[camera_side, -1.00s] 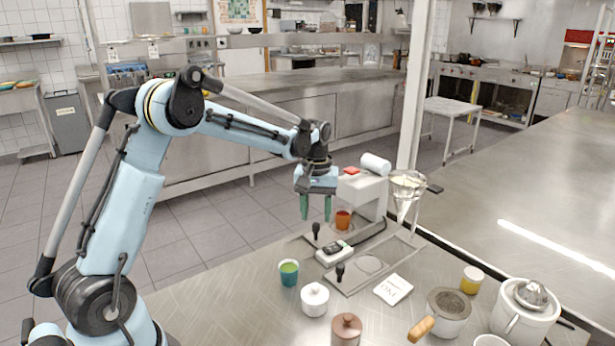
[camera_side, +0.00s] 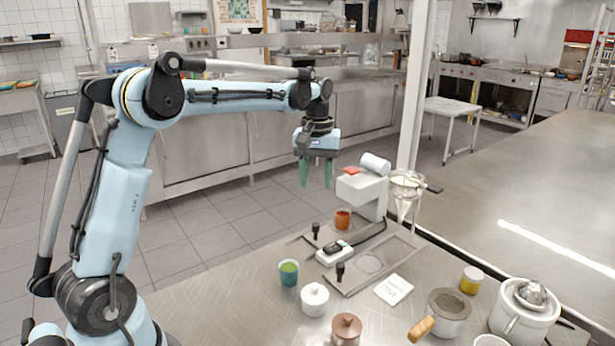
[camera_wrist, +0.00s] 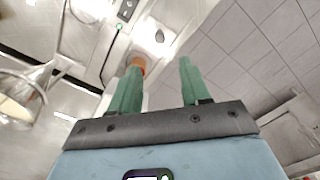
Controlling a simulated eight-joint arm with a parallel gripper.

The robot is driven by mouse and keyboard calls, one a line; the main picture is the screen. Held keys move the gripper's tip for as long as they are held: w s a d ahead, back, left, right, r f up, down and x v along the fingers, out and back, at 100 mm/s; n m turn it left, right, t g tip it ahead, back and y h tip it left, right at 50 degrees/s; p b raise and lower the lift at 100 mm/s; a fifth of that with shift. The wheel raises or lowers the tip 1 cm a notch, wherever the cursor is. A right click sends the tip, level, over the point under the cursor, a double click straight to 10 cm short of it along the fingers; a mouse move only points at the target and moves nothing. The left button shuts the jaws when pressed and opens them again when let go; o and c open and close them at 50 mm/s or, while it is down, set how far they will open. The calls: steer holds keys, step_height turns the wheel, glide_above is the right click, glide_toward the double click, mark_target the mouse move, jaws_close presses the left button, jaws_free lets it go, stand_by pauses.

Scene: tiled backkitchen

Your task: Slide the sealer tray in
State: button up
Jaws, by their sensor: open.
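The white sealer (camera_side: 368,193) stands at the back of the steel counter. A flat metal tray or plate (camera_side: 385,273) with a round recess lies in front of it, with a black knob (camera_side: 340,268) at its left end. A second black knob (camera_side: 316,230) stands further back, beside an orange cup (camera_side: 343,218) under the sealer's head. The cup partly shows behind a finger in the wrist view (camera_wrist: 138,62). My gripper (camera_side: 316,184) is open and empty, its green fingers pointing down, well above the counter near the rear knob. It touches nothing.
A small white device with a dark top (camera_side: 334,252) sits between the two knobs. A funnel on a stand (camera_side: 405,185) is right of the sealer. The counter's left part is clear.

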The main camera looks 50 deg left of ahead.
mark_target(316, 224)
steer(key=s+d+t+y, duration=0.3)
steer(key=s+d, duration=0.1)
steer(key=x, duration=1.3)
steer(key=shift+w+a+r, duration=0.1)
steer(key=shift+w+a, duration=0.05)
steer(key=shift+w, duration=0.05)
jaws_close()
